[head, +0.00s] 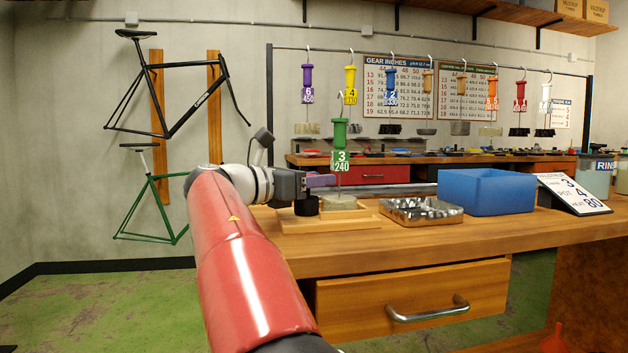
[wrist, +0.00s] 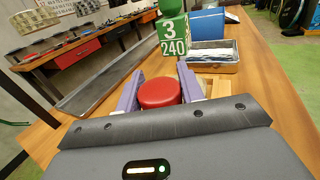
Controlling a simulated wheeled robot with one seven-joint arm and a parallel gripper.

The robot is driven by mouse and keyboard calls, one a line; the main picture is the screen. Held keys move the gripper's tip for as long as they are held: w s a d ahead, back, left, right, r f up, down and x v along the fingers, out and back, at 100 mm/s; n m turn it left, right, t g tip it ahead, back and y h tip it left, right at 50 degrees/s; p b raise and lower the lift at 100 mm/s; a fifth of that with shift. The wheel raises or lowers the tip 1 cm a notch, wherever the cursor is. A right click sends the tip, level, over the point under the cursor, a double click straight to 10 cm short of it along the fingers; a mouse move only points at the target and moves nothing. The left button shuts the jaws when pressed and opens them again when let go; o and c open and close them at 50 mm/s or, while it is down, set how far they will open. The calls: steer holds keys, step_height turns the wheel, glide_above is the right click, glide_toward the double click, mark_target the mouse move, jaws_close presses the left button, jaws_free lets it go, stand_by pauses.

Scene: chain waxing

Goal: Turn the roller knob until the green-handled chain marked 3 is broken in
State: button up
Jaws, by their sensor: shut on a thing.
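The green-handled chain marked 3 and 240 (head: 341,160) stands upright above a wooden fixture (head: 290,225) on the bench. The tag also shows in the wrist view (wrist: 173,36), just beyond the knob. My gripper (wrist: 160,82) has its two purple fingers on either side of the red round knob (wrist: 159,93) and is shut on it. In the head view my gripper (head: 322,181) sits just left of the chain, over a black cylinder (head: 306,206).
A metal tray (head: 421,211) and a blue bin (head: 486,192) stand right of the fixture. A tilted sign (head: 573,193) and a rinse container (head: 597,178) are farther right. Other tagged chains hang from a rail behind. A long grey channel (wrist: 100,88) runs beside the fixture.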

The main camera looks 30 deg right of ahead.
steer(key=n+t+y, duration=0.1)
steer(key=t, duration=0.1)
steer(key=n+t, duration=0.2)
steer(key=n+t+y, duration=0.1)
steer(key=t, duration=0.2)
steer(key=shift+w+n+y+b, duration=0.25)
steer(key=shift+n+y+b, duration=0.05)
steer(key=shift+n, duration=0.1)
steer(key=n+t+y, duration=0.2)
steer(key=n+t+y+p, duration=0.1)
steer(key=t, duration=0.1)
steer(key=shift+w+a+r+n+y, duration=0.15)
steer(key=shift+w+a+n+y, duration=0.05)
steer(key=shift+w+n+y, duration=0.1)
steer(key=n+t+y+p, duration=0.2)
steer(key=y, duration=0.1)
steer(key=shift+a+n, duration=0.2)
steer(key=shift+n, duration=0.1)
steer(key=shift+w+a+n+t+y+p, duration=0.15)
steer(key=shift+n+t+y+p, duration=0.25)
steer(key=shift+y, duration=0.45)
steer(key=shift+w+a+n+t+y+p, duration=0.1)
steer(key=shift+n+t+y+p, duration=0.1)
steer(key=shift+n+t+y, duration=0.4)
steer(key=shift+y, duration=0.55)
steer(key=shift+n, duration=0.4)
